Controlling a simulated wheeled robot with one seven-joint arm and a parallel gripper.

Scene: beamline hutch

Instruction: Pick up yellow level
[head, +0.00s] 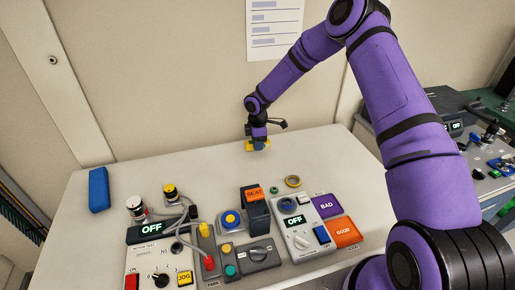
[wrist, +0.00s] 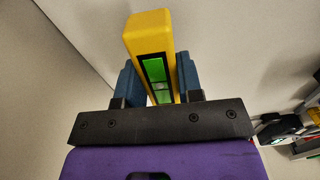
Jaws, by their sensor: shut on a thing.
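The yellow level (wrist: 150,35) is a yellow block with a green window, seen in the wrist view between the two blue fingers of my gripper (wrist: 158,80). My gripper is shut on it. In the head view my gripper (head: 258,145) is at the far edge of the table, near the back wall. The yellow level shows there only as small yellow parts (head: 249,147) around the fingers. I cannot tell from the head view whether it touches the table top.
The white table (head: 130,180) has bare room around my gripper. A blue block (head: 98,189) lies at the left. A control box with an OFF display (head: 151,229), cables, switches and a BAD/GOOD button box (head: 327,206) crowd the front. A second bench (head: 480,185) stands at the right.

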